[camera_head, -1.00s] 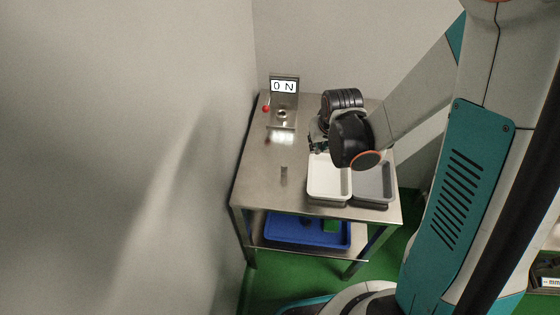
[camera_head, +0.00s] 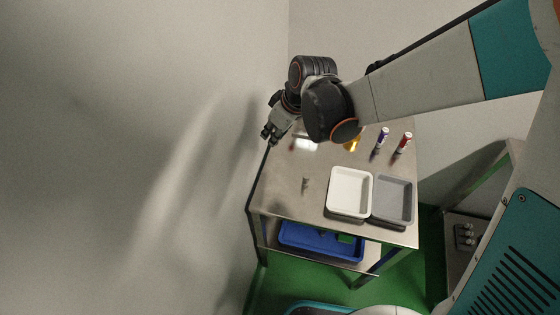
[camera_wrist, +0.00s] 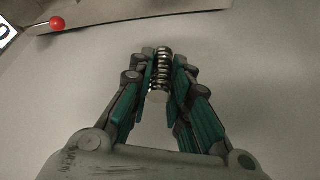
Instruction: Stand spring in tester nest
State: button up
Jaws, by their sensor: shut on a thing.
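My gripper (camera_head: 270,134) is at the left edge of the table in the head view, above table height. In the wrist view my gripper (camera_wrist: 160,75) is shut on a coiled metal spring (camera_wrist: 159,70), held lengthwise between the fingertips. The spring cannot be made out clearly in the head view. The tester is mostly hidden behind my arm in the head view. At the upper left of the wrist view its red lever knob (camera_wrist: 57,23) and a corner of its display (camera_wrist: 6,33) show. Its nest is not visible.
The steel table (camera_head: 280,190) holds a white tray (camera_head: 331,207) and a grey tray (camera_head: 409,207). A small upright metal piece (camera_head: 305,184) stands left of them. A blue marker (camera_head: 382,138) and a red marker (camera_head: 404,142) are at the back right. A wall is close on the left.

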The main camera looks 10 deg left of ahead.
notch_tip(320, 180, down, 19)
jog(key=b, duration=1.2)
jog(key=shift+w, duration=0.1)
jog(key=o, duration=0.5)
jog(key=shift+f, duration=0.15)
jog(key=shift+c, duration=0.2)
jog(key=o, duration=0.4)
jog(key=p+v, duration=0.4)
jog(key=v, duration=0.8)
jog(key=shift+r+p, duration=0.3)
